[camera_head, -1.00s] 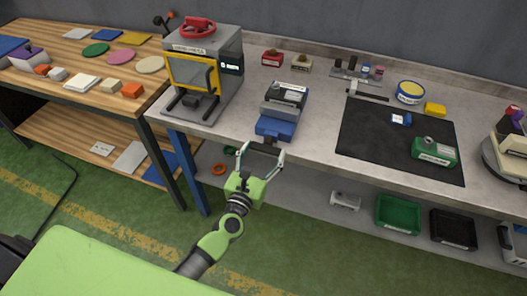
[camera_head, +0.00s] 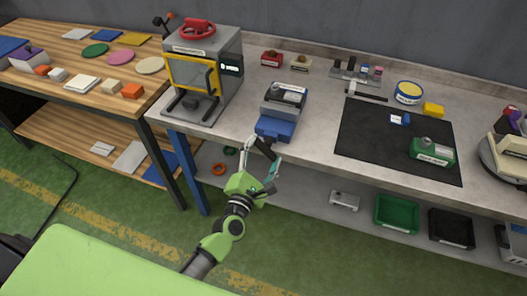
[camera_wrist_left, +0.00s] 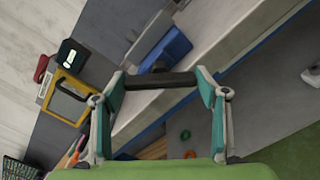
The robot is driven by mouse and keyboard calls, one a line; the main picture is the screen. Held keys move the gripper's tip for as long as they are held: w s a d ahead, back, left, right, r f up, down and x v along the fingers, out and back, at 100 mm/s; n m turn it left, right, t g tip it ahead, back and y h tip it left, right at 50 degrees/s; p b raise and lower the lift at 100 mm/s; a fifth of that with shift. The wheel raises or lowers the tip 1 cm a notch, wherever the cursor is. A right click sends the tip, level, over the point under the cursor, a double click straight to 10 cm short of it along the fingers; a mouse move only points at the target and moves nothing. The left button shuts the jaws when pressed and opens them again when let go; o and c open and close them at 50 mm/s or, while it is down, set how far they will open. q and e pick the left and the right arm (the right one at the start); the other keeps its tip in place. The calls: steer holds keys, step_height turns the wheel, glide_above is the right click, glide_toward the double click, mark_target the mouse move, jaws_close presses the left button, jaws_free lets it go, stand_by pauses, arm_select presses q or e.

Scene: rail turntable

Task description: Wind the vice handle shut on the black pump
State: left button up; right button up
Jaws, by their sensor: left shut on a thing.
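The blue vice (camera_head: 276,127) stands at the front edge of the grey bench; it also shows in the left wrist view (camera_wrist_left: 170,48). A dark, labelled block, seemingly the black pump (camera_head: 289,92), sits in the vice's top; the contact of the jaws cannot be made out. The vice handle (camera_head: 264,149) is a dark bar in front of the vice, tilted in the head view. My left gripper (camera_head: 262,154) is shut on the handle, which spans between its two fingers in the left wrist view (camera_wrist_left: 158,81). My right gripper is not in view.
A grey press with a yellow-framed door (camera_head: 193,75) stands left of the vice. A black mat (camera_head: 375,150) with a green pump (camera_head: 432,151) lies to the right. Green (camera_head: 396,214) and black (camera_head: 452,228) bins sit on the lower shelf.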

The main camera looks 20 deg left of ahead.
arm_select(q)
steer(key=m+p, duration=0.1)
steer(key=m, duration=0.3)
steer(key=shift+m, duration=0.3)
steer(key=m+p, duration=0.1)
steer(key=m, duration=0.4)
steer(key=shift+f, duration=0.1)
steer(key=m+p, duration=0.1)
steer(key=m, duration=0.4)
steer(key=shift+f, duration=0.1)
steer(key=m+p, duration=0.1)
steer(key=m, duration=0.3)
steer(key=shift+f+m, duration=0.1)
steer(key=shift+m, duration=0.2)
steer(key=m+p, duration=0.1)
steer(key=m, duration=0.8)
steer(key=shift+a+f, duration=0.1)
steer(key=shift+a+m+b, duration=0.15)
steer(key=shift+m+b, duration=0.15)
steer(key=shift+m, duration=3.6)
